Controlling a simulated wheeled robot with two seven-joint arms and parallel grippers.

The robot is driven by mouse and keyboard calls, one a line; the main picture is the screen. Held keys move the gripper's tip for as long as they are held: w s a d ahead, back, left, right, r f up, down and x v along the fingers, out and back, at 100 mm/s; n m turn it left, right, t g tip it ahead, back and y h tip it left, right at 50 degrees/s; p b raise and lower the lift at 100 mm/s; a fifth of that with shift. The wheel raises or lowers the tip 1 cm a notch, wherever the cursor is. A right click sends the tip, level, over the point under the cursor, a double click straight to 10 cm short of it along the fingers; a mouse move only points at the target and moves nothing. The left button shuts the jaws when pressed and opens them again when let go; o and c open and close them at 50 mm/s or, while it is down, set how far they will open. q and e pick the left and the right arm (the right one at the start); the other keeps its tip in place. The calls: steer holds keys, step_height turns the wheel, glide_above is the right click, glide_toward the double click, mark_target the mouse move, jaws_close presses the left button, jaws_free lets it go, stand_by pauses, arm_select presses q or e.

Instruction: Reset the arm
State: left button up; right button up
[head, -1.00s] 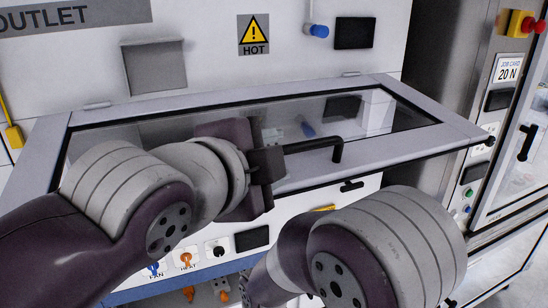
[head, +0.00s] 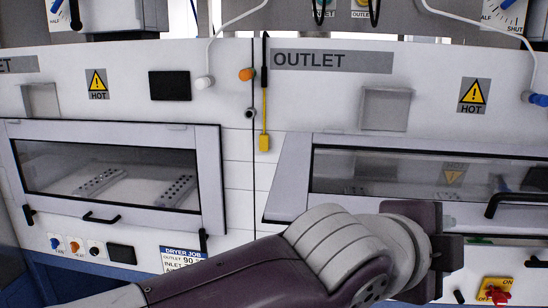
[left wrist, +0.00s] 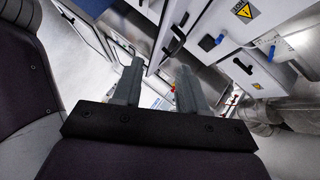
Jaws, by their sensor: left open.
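My left arm comes in from the lower left in the head view. My left gripper (head: 450,254) is in front of the right-hand cabinet, left of and below the black handle (head: 513,202) on its windowed door (head: 290,190). Its fingertips are hard to make out there. In the left wrist view, the two grey fingers of my left gripper (left wrist: 160,76) stand apart with nothing between them. My right gripper is not in view.
The left-hand cabinet has a windowed door (head: 214,180) with perforated plates (head: 99,181) behind the glass. A yellow-handled tool (head: 264,142) hangs between the cabinets. A red knob on a yellow panel (head: 497,291) is at lower right.

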arm_select(q)
steer(key=w+a+f+n+y+b, duration=0.1)
steer(key=w+a+f+n+y, duration=0.2)
steer(key=w+f, duration=0.65)
steer(key=w+a+f+n+g+y+b, duration=0.1)
steer(key=a+f+n+g+y+b, duration=0.3)
steer(key=a+f+n, duration=1)
steer(key=s+a+f+n+g+y, duration=0.1)
steer(key=s+a+f+n+y, duration=0.1)
steer(key=s+a+f, duration=0.3)
steer(key=s+a+f+n+g+y+b, duration=0.1)
steer(key=s+a+f+n, duration=0.4)
steer(key=a+f, duration=0.8)
step_height(320, 180, down, 4)
steer(key=shift+s+a+r+g+y, duration=0.15)
steer(key=shift+s+a+g+y, duration=0.3)
steer(key=shift+y, duration=0.15)
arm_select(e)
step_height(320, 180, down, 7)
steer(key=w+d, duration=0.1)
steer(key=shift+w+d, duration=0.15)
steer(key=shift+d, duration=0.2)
